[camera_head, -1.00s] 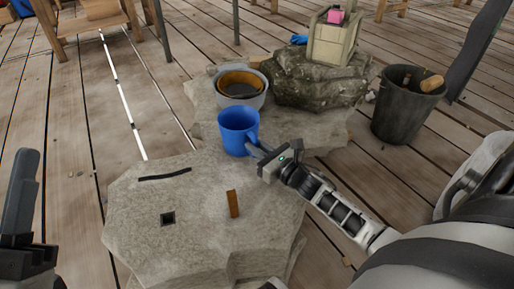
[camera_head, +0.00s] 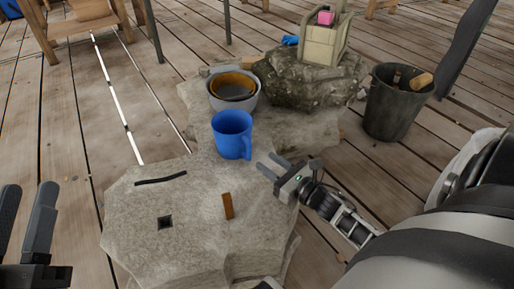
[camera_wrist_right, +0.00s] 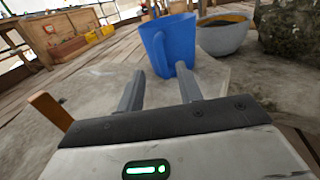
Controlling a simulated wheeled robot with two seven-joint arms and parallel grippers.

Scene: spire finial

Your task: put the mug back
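The blue mug (camera_head: 232,134) stands upright on the pale stone block (camera_head: 130,215), in front of a grey bowl. It also shows in the right wrist view (camera_wrist_right: 170,46), just beyond the fingers. My right gripper (camera_head: 269,168) is open and empty, to the right of the mug and nearer to me, with a gap between its fingertips and the mug. My left gripper (camera_head: 28,222) is open and empty at the left edge, away from the stone.
The grey bowl (camera_head: 217,101) has a brown-rimmed vessel inside it. A dark rock (camera_head: 300,85) bears a wooden crate (camera_head: 322,42). A dark bucket (camera_head: 391,112) stands at the right. A small brown strip (camera_head: 228,206), a dark strip (camera_head: 161,178) and a square hole (camera_head: 165,222) mark the stone top.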

